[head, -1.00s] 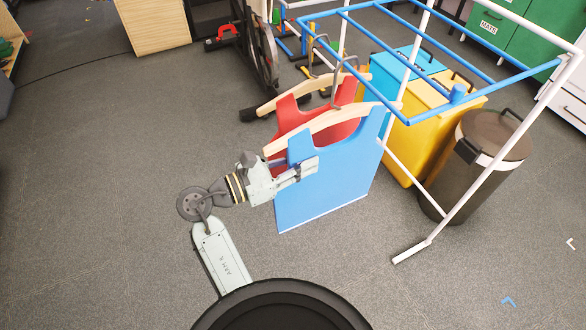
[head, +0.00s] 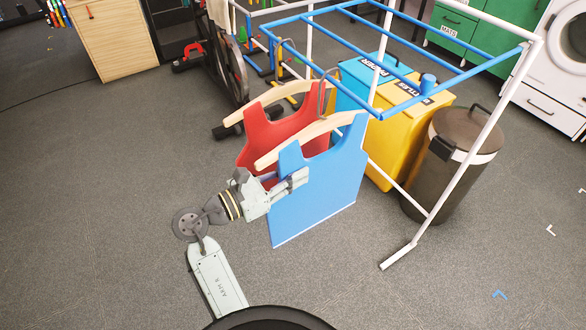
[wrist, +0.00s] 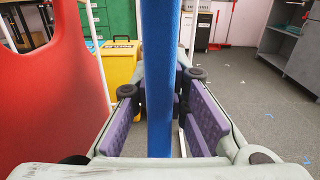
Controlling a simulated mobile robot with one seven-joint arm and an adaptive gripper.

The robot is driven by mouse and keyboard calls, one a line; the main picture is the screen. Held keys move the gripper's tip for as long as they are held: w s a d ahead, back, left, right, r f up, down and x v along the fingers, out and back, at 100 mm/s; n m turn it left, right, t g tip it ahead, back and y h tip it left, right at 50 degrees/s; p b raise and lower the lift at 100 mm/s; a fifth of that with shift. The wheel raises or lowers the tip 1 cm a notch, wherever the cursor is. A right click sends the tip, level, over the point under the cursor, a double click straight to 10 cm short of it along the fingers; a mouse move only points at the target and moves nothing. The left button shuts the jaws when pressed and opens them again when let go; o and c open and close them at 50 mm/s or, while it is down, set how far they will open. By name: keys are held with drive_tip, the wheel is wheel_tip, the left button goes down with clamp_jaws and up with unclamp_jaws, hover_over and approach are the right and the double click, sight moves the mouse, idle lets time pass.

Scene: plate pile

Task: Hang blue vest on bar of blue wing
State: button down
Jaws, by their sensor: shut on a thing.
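The blue vest (head: 315,195) hangs on a wooden hanger (head: 290,146) with a grey hook, in front of the rack's left side. My gripper (head: 298,179) is shut on the vest's left edge in the head view. In the wrist view the vest (wrist: 160,80) shows edge-on as a blue strip between my purple finger pads (wrist: 162,118). The blue wing (head: 400,60) is a frame of blue bars above and right of the vest.
A red vest (head: 268,135) on another hanger is just behind the blue one, and fills the left of the wrist view (wrist: 50,95). A white rack leg (head: 465,165), yellow bin (head: 400,140) and brown bin (head: 437,175) stand right. Floor at left is clear.

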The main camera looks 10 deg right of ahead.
drive_tip(key=shift+f, duration=0.2)
drive_tip(key=c, duration=1.5)
unclamp_jaws()
